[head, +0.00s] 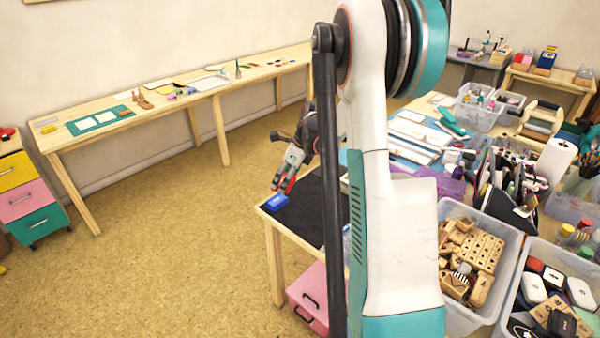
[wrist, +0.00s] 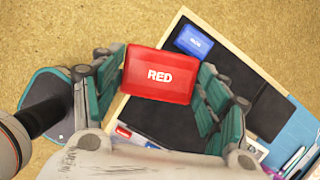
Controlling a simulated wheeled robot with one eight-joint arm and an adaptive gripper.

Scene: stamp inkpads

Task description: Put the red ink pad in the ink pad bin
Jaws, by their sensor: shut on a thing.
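The red ink pad (wrist: 160,73), marked RED, is between the two finger pads of my gripper (wrist: 158,62) in the wrist view. My gripper is shut on it. In the head view my gripper (head: 288,178) is above the left corner of a black-topped table, and a bit of the red pad (head: 287,185) shows at its fingers. A clear bin (head: 508,290) at the lower right holds white, black and red pad-like items; I cannot tell for sure that it is the ink pad bin.
A blue ink pad (wrist: 194,41) lies on the black mat (wrist: 160,122) near the table's edge; it also shows in the head view (head: 276,201). Another clear bin (head: 453,318) holds wooden blocks. The right-hand table is crowded. Open floor (head: 170,240) lies to the left.

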